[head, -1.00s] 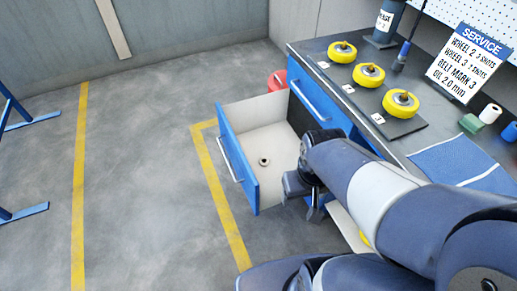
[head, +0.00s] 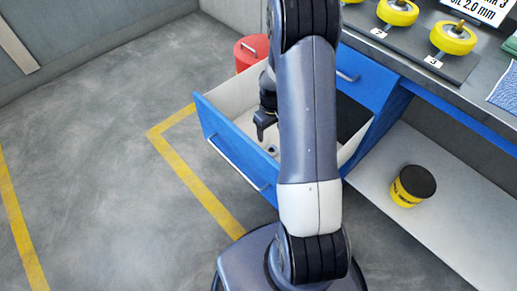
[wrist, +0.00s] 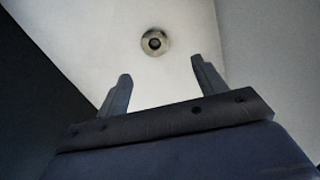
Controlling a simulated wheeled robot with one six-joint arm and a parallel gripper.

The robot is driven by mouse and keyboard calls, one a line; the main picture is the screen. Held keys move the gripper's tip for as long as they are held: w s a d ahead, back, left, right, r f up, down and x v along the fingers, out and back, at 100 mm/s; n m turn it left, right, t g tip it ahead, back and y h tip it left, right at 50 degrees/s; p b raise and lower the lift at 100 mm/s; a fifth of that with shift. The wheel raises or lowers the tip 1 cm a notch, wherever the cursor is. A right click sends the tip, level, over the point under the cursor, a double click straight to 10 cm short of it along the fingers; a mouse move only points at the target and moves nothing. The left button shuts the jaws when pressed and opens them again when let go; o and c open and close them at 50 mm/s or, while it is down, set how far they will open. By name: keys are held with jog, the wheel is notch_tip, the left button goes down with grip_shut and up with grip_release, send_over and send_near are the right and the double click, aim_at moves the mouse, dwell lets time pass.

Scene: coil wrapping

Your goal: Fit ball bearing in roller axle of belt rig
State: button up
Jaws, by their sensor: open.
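The ball bearing (wrist: 154,42), a small metal ring with a dark centre, lies on the pale floor of the open blue drawer (head: 236,150).
The drawer walls stand around my gripper. A red canister (head: 250,53) stands behind the drawer. The workbench at right carries yellow wheels (head: 453,37) and a blue cloth (head: 506,92). A yellow tub with a black lid (head: 411,188) sits on the lower shelf. The floor at left is clear.

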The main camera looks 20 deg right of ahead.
jog(key=b, duration=0.1)
send_over(271, 152)
jog(key=f, duration=0.4)
jog(key=a+f, duration=0.1)
jog(key=f, duration=0.1)
jog(key=shift+w+f, duration=0.15)
jog(key=shift+f, duration=0.15)
jog(key=f, duration=0.2)
jog(key=d+f+b, duration=0.1)
jog(key=f, duration=0.1)
jog(key=shift+s, duration=0.25)
jog(key=shift+f, duration=0.65)
jog(key=shift+c, duration=0.4)
jog(key=c, duration=1)
